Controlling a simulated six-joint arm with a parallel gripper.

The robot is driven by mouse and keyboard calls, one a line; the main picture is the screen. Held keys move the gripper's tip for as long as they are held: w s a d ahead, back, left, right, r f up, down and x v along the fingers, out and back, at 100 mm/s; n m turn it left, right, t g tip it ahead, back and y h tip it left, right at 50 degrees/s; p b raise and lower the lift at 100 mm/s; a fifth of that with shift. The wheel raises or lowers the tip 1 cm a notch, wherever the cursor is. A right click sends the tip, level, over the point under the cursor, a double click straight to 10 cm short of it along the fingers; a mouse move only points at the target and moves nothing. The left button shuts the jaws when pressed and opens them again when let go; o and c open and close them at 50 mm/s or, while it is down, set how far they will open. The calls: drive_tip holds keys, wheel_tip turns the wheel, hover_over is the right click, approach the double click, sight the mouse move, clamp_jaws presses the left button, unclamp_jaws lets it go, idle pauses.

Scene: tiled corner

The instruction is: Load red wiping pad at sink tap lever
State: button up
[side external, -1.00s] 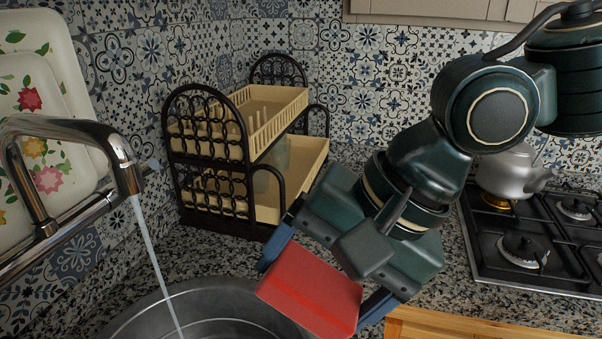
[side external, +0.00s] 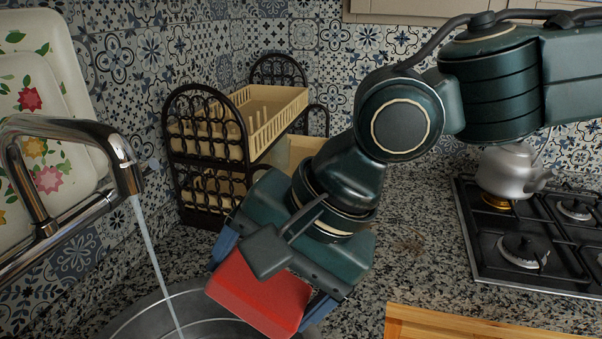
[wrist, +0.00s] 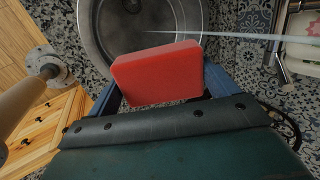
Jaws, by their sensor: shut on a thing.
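The red wiping pad (side external: 258,293) is held between the blue fingers of my gripper (side external: 265,284), over the right part of the sink. The wrist view also shows the pad (wrist: 157,75) gripped between both fingers (wrist: 160,88), with the sink bowl (wrist: 95,35) beyond it. The chrome sink tap (side external: 85,130) stands at the left, apart from the pad. A stream of water (side external: 155,260) runs from its spout into the steel sink (side external: 185,300). I cannot clearly make out a separate tap lever.
A dark dish rack (side external: 205,140) with cream trays stands behind my gripper. Floral trays (side external: 30,110) lean on the left wall behind the tap. A kettle (side external: 510,172) sits on the stove (side external: 530,235) at the right. Granite counter (side external: 415,260) is clear between stove and gripper.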

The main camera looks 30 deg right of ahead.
drive_tip(key=w+a+f, duration=0.1)
drive_tip(key=w+a, duration=0.4)
drive_tip(key=a, duration=0.2)
drive_tip(key=shift+w+f, duration=0.25)
drive_tip(key=shift+f, duration=0.1)
idle(0.4)
drive_tip(key=shift+w+d, duration=0.1)
drive_tip(key=shift+d, duration=0.05)
idle(0.3)
